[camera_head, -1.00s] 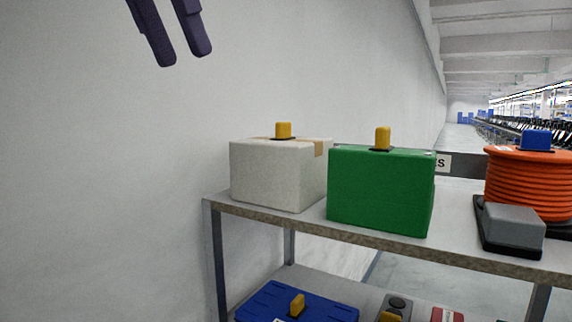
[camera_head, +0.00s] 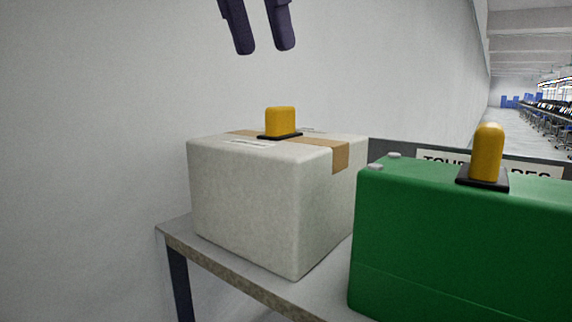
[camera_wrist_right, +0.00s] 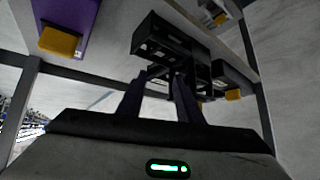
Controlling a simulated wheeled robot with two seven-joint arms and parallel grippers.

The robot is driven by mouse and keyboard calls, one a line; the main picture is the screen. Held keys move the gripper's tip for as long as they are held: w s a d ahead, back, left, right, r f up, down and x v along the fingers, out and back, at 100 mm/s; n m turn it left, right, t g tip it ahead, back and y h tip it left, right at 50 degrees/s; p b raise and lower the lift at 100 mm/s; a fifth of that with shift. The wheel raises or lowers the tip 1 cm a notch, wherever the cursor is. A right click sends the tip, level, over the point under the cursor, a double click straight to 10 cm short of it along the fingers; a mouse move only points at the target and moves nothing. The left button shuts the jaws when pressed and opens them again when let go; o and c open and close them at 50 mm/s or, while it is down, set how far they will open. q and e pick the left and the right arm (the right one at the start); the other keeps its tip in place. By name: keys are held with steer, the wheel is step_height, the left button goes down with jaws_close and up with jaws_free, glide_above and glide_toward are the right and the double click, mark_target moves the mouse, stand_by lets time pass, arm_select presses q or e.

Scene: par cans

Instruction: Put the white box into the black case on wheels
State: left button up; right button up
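The white box (camera_head: 245,195) stands on the shelf's left end in the head view. It has brown tape and a yellow handle (camera_head: 280,122) on a black plate on top. My left gripper (camera_head: 265,48) is above the handle, pointing down. Its two fingers are apart with nothing between them. My right gripper (camera_wrist_right: 159,78) shows in the right wrist view with its fingers apart. No black case on wheels can be made out in the head view.
A green box (camera_head: 460,245) with a yellow handle (camera_head: 487,152) stands close to the white box's right. The shelf (camera_head: 235,275) has a plain wall behind. The right wrist view shows black crate-like things (camera_wrist_right: 170,42) and a purple box (camera_wrist_right: 75,20) on shelving.

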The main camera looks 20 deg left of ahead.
arm_select(q)
steer(key=shift+x, duration=4.5)
steer(key=shift+a, duration=0.15)
steer(key=c, duration=0.9)
jaws_close()
steer(key=shift+r, duration=0.1)
